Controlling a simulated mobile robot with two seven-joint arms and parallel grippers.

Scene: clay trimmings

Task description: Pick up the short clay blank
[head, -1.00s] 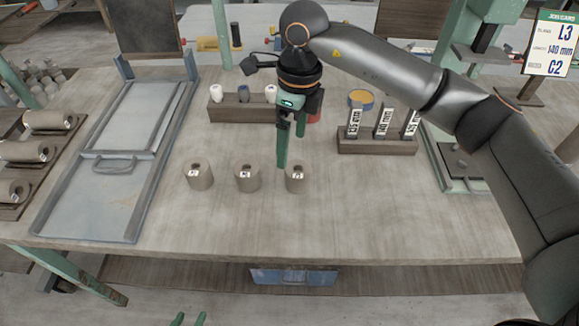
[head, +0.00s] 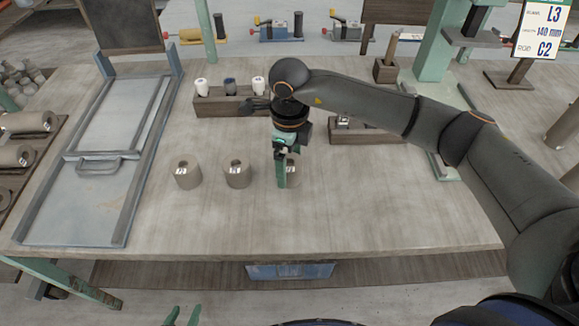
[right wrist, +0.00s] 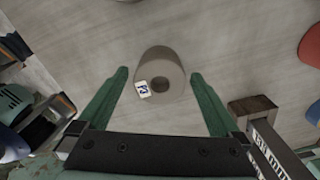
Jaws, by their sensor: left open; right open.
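Three grey-brown clay blanks, hollow cylinders with small white tags, stand upright in a row on the table: left (head: 188,175), middle (head: 237,174) and right (head: 294,176). I cannot tell from their looks which is the short one. My right gripper (head: 282,181) is open, pointing down at the right blank and partly hiding it. In the right wrist view this blank (right wrist: 170,67) lies between the tips of my spread green fingers, with gaps on both sides.
A grey metal tray (head: 121,210) lies on the table's left. A wooden rack (head: 215,105) with several small bottles stands behind the blanks. Another wooden rack (head: 362,134) is partly behind my right arm. The table's front (head: 330,225) is clear.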

